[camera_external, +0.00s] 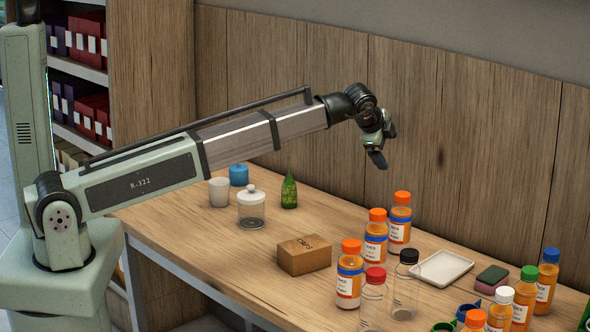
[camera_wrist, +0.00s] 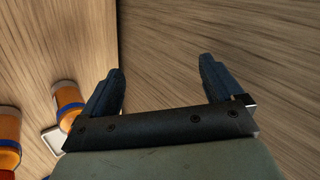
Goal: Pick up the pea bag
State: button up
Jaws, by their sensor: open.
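No other thing I can make out looks like a pea bag. My gripper (camera_external: 383,145) is high above the table near the wooden back wall, to the right of and above the green item. In the wrist view my gripper (camera_wrist: 160,68) has its two dark fingers wide apart with nothing between them. The green item does not show in the wrist view.
Orange bottles (camera_external: 376,240) and clear jars stand at the table's right, near a white tray (camera_external: 441,268). A box marked CAPS (camera_external: 304,255) is at centre. A lidded glass jar (camera_external: 251,209), white cup (camera_external: 219,192) and blue candle-like cylinder (camera_external: 239,175) stand left of the green item.

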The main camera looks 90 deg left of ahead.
jog(key=s+a+f+n+g+h, duration=0.2)
jog(key=s+a+n+g+h, duration=0.15)
jog(key=s+a, duration=0.8)
jog(key=n+g+h, duration=0.1)
jog(key=n+h, duration=0.2)
send_near(289, 179)
jog(key=a+r, duration=0.2)
jog(key=a, duration=0.2)
jog(key=shift+m, duration=0.25)
jog(key=f, duration=0.8)
jog(key=shift+w+d, duration=0.2)
jog(key=shift+w, duration=0.1)
jog(key=shift+s+d+f, duration=0.1)
jog(key=shift+d+f, duration=0.1)
jog(key=shift+f, duration=1.15)
jog(key=shift+s+d+f, duration=0.1)
jog(key=shift+d+f, duration=0.1)
jog(key=shift+f, duration=1.15)
jog(key=c, duration=1.1)
